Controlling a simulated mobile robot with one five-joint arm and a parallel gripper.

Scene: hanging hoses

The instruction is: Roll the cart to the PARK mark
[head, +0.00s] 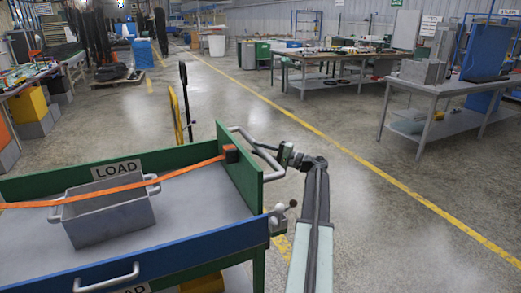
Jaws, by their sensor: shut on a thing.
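The cart (211,219) has a grey deck, green walls and a blue front, and fills the lower left of the head view. A grey tubular handle (259,149) sticks out from its right end. My gripper (284,155) is at the outer part of this handle and shut on it; the fingertips are small and partly hidden. A grey bin (112,219) marked by a LOAD sign (117,170) behind it sits on the deck under an orange strap (180,174). A yellow floor marking (281,246) shows beside the cart's right end; no PARK lettering is readable.
A yellow frame (175,118) stands just behind the cart. Work tables (455,88) stand on the right beyond a yellow floor line (345,147). A cluttered bench (30,84) lines the left. The grey floor between is mostly clear.

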